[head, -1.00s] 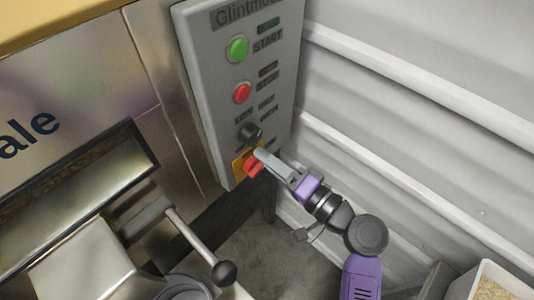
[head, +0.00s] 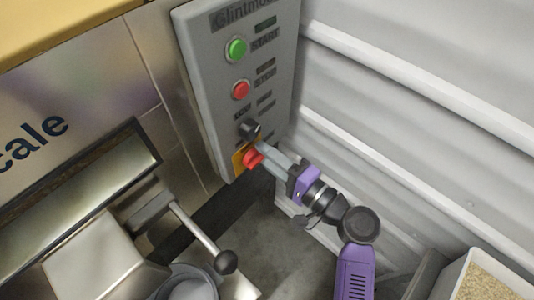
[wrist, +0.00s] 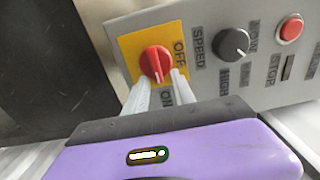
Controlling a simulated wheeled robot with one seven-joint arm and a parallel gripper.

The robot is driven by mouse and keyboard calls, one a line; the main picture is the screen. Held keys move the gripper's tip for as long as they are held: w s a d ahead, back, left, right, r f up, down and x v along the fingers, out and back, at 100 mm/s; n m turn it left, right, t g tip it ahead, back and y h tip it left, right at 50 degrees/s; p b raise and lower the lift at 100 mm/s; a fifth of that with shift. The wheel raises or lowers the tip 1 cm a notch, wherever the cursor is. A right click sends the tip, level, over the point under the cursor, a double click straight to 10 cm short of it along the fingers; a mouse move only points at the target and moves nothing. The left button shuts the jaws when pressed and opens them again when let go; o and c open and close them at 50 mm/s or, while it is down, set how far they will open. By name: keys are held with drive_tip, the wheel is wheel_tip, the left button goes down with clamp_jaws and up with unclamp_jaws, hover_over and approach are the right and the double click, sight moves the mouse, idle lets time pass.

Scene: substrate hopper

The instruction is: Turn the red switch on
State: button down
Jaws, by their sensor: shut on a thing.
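The red switch (head: 252,158) is a rotary knob on a yellow plate at the bottom of the grey control panel (head: 222,128). In the wrist view the red switch (wrist: 155,62) sits between my two pale fingertips, with OFF printed to its right and ON below it. A pale mark on the knob's lower part points down, towards the ON side. My gripper (head: 262,153) reaches the switch from the lower right and is shut on it; it also shows in the wrist view (wrist: 160,84). The fingers partly cover the ON label.
Above the switch are a black speed knob (head: 249,129), a red stop button (head: 241,90) and a green start button (head: 236,48). A metal lever with a black ball (head: 225,262) stands lower left. A ribbed pale wall (head: 420,110) is on the right.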

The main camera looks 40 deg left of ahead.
drive_tip(key=shift+s+a+f, duration=0.15)
drive_tip(key=shift+s+f, duration=0.15)
drive_tip(key=shift+s, duration=0.15)
drive_tip(key=c, duration=1)
unclamp_jaws()
drive_tip(key=shift+w+r, duration=0.1)
drive_tip(key=shift+r, duration=0.05)
drive_tip(key=d, duration=0.8)
drive_tip(key=shift+s, duration=0.25)
